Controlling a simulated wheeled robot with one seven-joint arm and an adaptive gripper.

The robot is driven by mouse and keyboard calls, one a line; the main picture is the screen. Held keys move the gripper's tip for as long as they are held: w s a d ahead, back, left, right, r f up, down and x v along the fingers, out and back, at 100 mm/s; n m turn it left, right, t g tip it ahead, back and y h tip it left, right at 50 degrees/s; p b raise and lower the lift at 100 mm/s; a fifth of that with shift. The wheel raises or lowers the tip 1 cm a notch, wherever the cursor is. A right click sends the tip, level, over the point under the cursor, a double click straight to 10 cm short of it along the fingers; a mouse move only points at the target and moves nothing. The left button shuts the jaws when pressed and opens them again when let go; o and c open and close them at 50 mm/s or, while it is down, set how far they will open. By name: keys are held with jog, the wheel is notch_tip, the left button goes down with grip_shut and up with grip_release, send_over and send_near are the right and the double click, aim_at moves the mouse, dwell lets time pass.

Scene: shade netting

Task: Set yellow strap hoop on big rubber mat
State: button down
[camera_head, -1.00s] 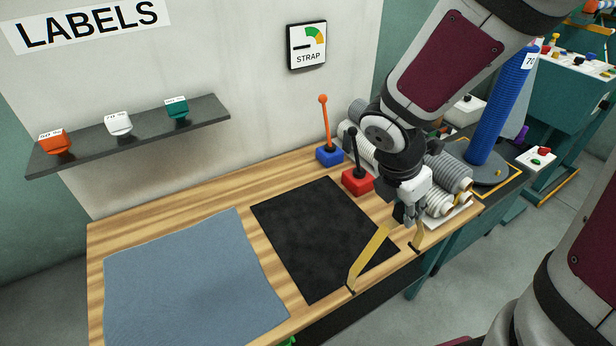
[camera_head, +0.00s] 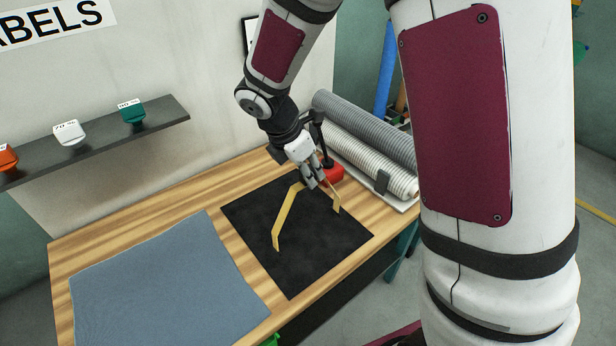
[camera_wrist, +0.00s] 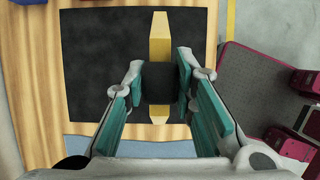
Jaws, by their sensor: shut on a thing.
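The hoop hangs over the black rubber mat (camera_head: 300,255) on the wooden bench. I cannot tell for sure whether its legs touch the mat. In the wrist view my gripper (camera_wrist: 163,85) has its fingers on either side of a dark block on the yellow strap hoop (camera_wrist: 159,38), with the black mat (camera_wrist: 95,60) below.
A blue-grey cloth mat (camera_head: 165,285) lies to the left on the bench. A red block with a black lever (camera_head: 333,174) stands close behind the gripper. Grey and white rolls (camera_head: 375,150) lie at the back right. A shelf (camera_head: 100,142) with label holders is on the wall.

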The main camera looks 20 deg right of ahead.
jog(key=shift+f, duration=1.05)
jog(key=shift+f, duration=0.15)
jog(key=c, duration=1.3)
grip_release()
jog(key=shift+c, duration=0.2)
